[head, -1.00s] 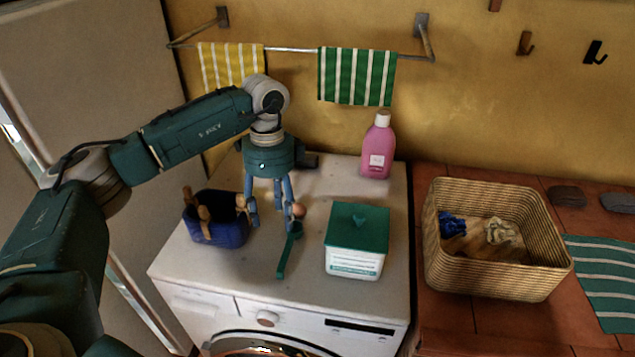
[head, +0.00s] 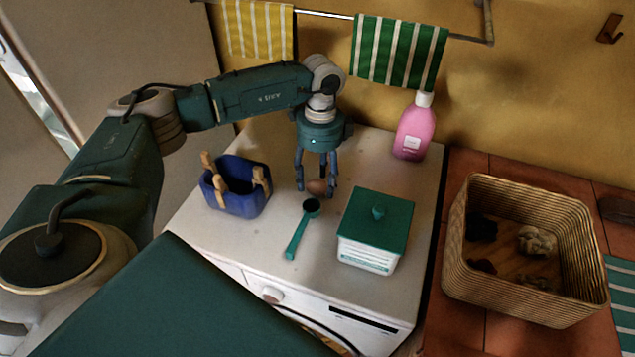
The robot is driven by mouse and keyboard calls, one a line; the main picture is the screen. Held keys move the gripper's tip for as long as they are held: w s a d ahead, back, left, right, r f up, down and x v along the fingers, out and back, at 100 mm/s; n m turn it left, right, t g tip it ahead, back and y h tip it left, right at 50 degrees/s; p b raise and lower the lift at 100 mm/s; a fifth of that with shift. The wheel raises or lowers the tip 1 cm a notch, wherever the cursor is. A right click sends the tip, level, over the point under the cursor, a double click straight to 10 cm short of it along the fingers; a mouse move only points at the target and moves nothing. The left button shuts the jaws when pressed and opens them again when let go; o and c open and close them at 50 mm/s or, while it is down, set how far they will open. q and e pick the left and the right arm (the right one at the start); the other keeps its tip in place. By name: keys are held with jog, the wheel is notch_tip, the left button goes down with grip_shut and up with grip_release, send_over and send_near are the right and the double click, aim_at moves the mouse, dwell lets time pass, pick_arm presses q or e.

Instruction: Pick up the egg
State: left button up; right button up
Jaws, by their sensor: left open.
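The brown egg (head: 317,187) sits on top of the white washing machine (head: 262,266), beside the bowl of a green scoop (head: 301,228). My left gripper (head: 315,190) points straight down over the egg. Its blue fingers are open, with one on each side of the egg. I cannot tell whether either finger touches it. My right gripper is not in view.
A blue basket with wooden pegs (head: 235,190) stands left of the gripper. A green-lidded white box (head: 374,229) is at the right, and a pink bottle (head: 414,128) is behind it. A wicker basket (head: 530,309) stands on the brick counter.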

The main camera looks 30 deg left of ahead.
pick_arm(q)
jog(key=shift+f, duration=0.6)
jog(key=c, duration=0.7)
jog(key=shift+r, duration=0.1)
